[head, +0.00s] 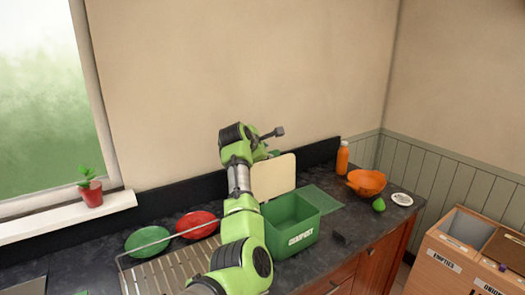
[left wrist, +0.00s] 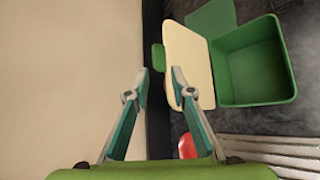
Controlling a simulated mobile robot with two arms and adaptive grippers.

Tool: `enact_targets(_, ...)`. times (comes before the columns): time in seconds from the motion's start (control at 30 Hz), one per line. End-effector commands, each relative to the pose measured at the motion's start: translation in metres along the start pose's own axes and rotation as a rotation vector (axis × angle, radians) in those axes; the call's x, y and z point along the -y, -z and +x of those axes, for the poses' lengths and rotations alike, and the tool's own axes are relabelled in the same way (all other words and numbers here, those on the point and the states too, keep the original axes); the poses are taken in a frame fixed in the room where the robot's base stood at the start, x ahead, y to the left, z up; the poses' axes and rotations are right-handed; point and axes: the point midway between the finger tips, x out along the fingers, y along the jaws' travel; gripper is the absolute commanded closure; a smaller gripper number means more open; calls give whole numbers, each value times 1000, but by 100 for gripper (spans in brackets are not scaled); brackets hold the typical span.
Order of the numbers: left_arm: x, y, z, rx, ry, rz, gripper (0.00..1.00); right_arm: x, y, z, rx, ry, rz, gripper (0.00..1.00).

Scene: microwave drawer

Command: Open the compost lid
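The green compost bin (head: 303,238) stands on the dark counter, its top open and its inside showing. It also shows in the left wrist view (left wrist: 291,82). A flat green panel (head: 322,198), apparently its lid, lies folded out at the bin's right side, and shows in the left wrist view (left wrist: 211,19). A cream board (head: 273,177) with a green tab stands behind the bin against the wall. My right gripper is not in view.
An orange bowl (head: 366,182), an orange bottle (head: 342,158) and a green fruit (head: 379,205) stand to the right. A drying rack (head: 170,272) and red (head: 198,225) and green (head: 148,241) dishes are left of the bin. Labelled boxes (head: 452,251) stand at the far right.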

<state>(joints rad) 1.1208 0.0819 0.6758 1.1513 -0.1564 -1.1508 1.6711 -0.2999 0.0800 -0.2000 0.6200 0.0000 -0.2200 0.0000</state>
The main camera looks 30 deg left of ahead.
Motion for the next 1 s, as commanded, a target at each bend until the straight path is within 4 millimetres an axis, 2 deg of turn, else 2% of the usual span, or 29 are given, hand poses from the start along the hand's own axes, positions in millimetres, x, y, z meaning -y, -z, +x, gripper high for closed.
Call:
enact_targets(0.1, 0, 0, -14, 0, -1, 1, 78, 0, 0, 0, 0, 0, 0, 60)
enact_targets(0.3, 0, 1, -27, -1, 1, 1, 78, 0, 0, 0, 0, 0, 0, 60)
enact_targets(0.9, 0, 1, -30, -1, 2, 1, 78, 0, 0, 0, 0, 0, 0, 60)
enact_targets(1.0, 5, 6, -29, -10, 4, 21, 78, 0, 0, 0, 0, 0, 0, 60)
